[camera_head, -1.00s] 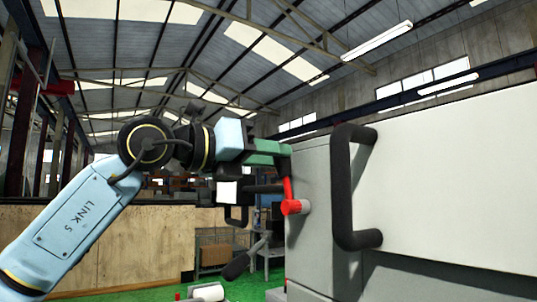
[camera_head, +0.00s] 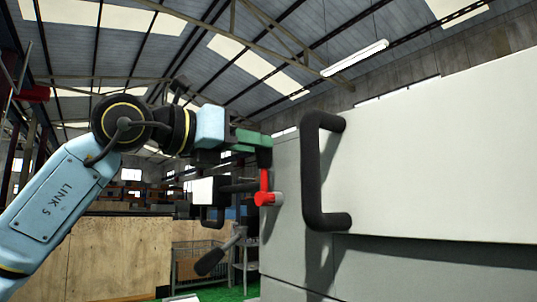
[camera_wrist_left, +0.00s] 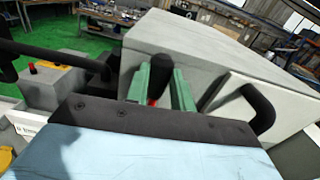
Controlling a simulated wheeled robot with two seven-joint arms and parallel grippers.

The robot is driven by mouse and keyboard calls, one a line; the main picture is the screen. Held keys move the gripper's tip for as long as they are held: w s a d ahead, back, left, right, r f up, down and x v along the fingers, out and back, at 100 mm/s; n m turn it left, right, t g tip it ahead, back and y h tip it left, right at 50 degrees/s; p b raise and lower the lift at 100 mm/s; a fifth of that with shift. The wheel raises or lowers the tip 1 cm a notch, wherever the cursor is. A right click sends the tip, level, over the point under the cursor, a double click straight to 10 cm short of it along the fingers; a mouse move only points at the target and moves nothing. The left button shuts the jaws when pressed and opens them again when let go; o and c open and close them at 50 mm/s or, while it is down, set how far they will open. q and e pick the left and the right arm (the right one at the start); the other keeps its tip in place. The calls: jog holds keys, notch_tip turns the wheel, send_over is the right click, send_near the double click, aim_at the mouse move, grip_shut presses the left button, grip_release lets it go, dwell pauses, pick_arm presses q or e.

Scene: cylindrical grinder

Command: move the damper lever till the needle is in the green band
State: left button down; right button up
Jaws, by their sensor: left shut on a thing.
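The damper lever (camera_head: 264,186) is red and rises from a short red hub on the left side of the grey machine housing. It stands about upright in the head view. No needle, dial or green band can be made out in either view. My right gripper is not in view.
A large black handle (camera_head: 313,172) stands out from the white door (camera_head: 430,150), right of the lever. A wooden partition (camera_head: 120,255) stands behind at left.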

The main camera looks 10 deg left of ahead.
pick_arm(q)
jog(key=shift+r, duration=0.1)
jog(key=c, duration=1.2)
grip_release()
jog(key=b+v, duration=0.2)
jog(key=v, duration=1.1)
jog(key=shift+s+a, duration=0.1)
jog(key=shift+s, duration=0.1)
